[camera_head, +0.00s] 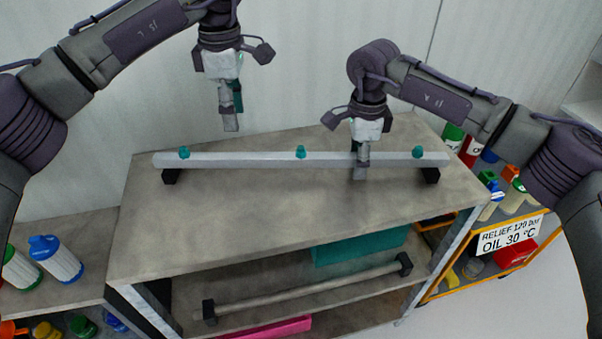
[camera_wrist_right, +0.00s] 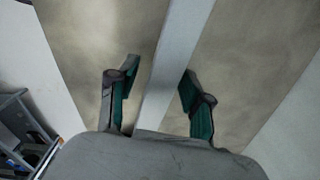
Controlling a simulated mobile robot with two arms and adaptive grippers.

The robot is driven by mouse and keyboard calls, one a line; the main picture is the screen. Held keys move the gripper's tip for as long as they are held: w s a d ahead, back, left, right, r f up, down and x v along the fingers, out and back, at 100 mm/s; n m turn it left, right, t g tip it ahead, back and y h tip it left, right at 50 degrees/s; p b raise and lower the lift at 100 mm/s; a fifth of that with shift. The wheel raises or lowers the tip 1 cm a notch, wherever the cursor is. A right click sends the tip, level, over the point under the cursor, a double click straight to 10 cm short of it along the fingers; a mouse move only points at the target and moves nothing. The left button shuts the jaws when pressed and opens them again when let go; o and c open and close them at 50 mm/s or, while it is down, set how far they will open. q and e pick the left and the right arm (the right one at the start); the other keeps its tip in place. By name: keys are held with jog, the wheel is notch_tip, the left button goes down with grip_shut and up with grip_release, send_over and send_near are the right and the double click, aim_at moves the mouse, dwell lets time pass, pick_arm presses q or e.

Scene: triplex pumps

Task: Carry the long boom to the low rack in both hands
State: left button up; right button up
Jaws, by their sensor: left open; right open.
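The long boom (camera_head: 250,160) is a pale grey bar with three teal knobs along its top. It rests on two black supports on the bench top (camera_head: 230,220). My right gripper (camera_head: 360,172) is at the boom's right half, between the middle and right knobs. In the right wrist view the boom (camera_wrist_right: 178,65) runs between the two open, teal-padded fingers (camera_wrist_right: 155,95), with gaps on both sides. My left gripper (camera_head: 231,122) is open and empty, above and behind the boom, between its left and middle knobs. A low rack (camera_head: 300,292) with a bar and black end brackets shows under the bench top.
Bottles (camera_head: 55,258) stand on a side shelf at left. An orange-framed cart (camera_head: 480,262) with bottles and a sign stands at right. The bench top before the boom is clear.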

notch_tip(320, 180, up, 12)
dwell(0.5)
